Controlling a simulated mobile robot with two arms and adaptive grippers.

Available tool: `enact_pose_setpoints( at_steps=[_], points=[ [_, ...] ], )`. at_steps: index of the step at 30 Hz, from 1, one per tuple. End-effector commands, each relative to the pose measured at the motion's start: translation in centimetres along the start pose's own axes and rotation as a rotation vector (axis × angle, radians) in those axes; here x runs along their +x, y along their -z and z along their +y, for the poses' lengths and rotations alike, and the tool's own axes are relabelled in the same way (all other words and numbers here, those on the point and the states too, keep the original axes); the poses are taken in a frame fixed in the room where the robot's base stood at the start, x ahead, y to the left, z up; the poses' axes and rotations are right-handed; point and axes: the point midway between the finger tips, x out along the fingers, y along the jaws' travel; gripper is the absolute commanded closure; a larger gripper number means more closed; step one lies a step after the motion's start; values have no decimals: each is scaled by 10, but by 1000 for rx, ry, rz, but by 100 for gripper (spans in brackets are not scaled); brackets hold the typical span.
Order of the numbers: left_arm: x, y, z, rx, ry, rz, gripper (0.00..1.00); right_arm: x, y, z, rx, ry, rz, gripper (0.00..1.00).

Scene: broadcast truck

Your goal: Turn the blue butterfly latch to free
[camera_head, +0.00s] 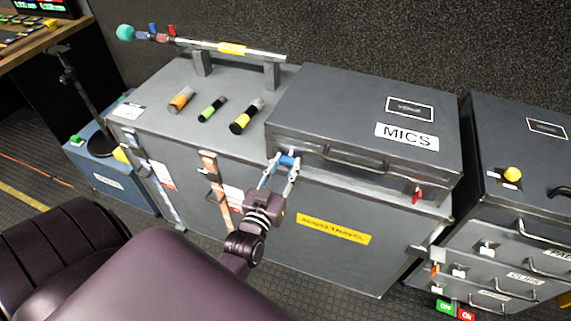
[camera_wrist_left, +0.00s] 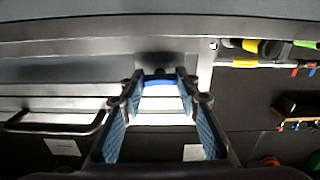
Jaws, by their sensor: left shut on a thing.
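The blue butterfly latch (camera_head: 289,160) sits on the front left of the grey MICS case (camera_head: 320,105), just below its lid. My left gripper (camera_head: 284,167) reaches it from the front, with its fingers on either side of the latch, shut on it. In the left wrist view the blue latch (camera_wrist_left: 158,82) shows as a narrow band between the fingertips (camera_wrist_left: 158,88). The fingers hide part of the latch, so its exact angle is hard to tell. A red latch (camera_head: 416,196) is on the same case at the right. My right gripper is not in view.
A dark handle (camera_head: 345,160) is on the case front, right of my gripper. Several coloured cylinders and a rod on stands (camera_head: 230,48) lie on the bench top at left. A drawer cabinet (camera_head: 515,200) stands at the right.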

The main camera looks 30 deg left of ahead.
Motion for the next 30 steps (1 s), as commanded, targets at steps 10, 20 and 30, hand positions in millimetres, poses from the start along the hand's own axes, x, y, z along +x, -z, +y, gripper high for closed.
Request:
enact_pose_setpoints(
  at_steps=[10, 20, 30],
  points=[
    [0, 2, 0, -248, -1, -1, 94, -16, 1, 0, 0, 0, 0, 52],
    [0, 1, 0, -562, -1, -2, 94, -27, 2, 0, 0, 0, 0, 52],
    [0, 0, 0, -886, -1, -1, 94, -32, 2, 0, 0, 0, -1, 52]
  ],
)
